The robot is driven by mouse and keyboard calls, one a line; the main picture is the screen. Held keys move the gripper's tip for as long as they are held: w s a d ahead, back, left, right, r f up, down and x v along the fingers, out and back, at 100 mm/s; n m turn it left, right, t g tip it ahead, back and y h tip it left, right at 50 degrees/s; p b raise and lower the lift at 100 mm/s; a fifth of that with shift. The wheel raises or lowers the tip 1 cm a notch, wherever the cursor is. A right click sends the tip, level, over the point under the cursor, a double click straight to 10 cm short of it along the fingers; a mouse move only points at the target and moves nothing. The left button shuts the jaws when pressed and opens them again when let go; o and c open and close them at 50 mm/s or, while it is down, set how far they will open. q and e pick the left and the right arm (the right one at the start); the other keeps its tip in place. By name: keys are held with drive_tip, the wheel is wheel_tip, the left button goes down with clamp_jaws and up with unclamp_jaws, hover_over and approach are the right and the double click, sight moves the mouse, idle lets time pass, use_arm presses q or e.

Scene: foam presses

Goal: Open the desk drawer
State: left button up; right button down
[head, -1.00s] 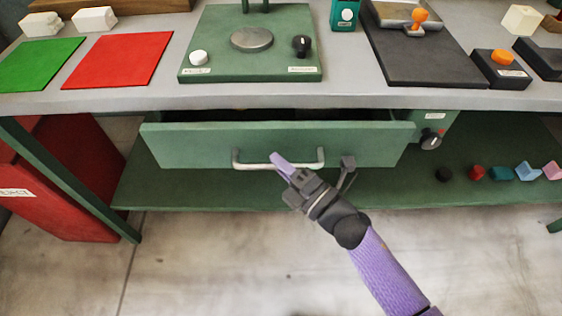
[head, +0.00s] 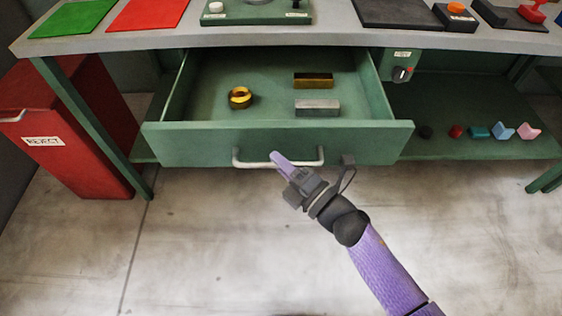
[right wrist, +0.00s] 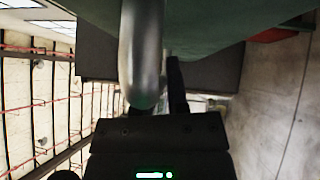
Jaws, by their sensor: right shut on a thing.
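The green desk drawer (head: 215,145) is pulled well out from under the bench, and its inside shows in the head view. Its pale metal bar handle (head: 250,164) runs along the lower front panel. My right gripper (head: 281,164) is shut on the handle near its middle. In the right wrist view the handle (right wrist: 142,55) runs into the jaws, with the green drawer front (right wrist: 215,25) beside it. A brass ring (head: 240,97), a brass block (head: 313,79) and a grey metal block (head: 317,107) lie in the drawer. My left gripper is not in view.
A red reject bin (head: 85,125) stands at the left by the bench leg. Several small coloured pieces lie on the lower shelf (head: 465,148) at the right. The bench top (head: 340,32) is above the drawer. The floor in front is clear.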

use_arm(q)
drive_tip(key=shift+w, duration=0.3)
use_arm(e)
drive_tip(key=c, duration=0.7)
unclamp_jaws()
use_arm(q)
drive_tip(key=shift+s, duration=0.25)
use_arm(e)
drive_tip(key=shift+o, duration=0.2)
use_arm(q)
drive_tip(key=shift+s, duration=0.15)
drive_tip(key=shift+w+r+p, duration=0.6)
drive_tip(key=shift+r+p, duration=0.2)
drive_tip(key=shift+p, duration=0.1)
use_arm(e)
drive_tip(key=v, duration=1)
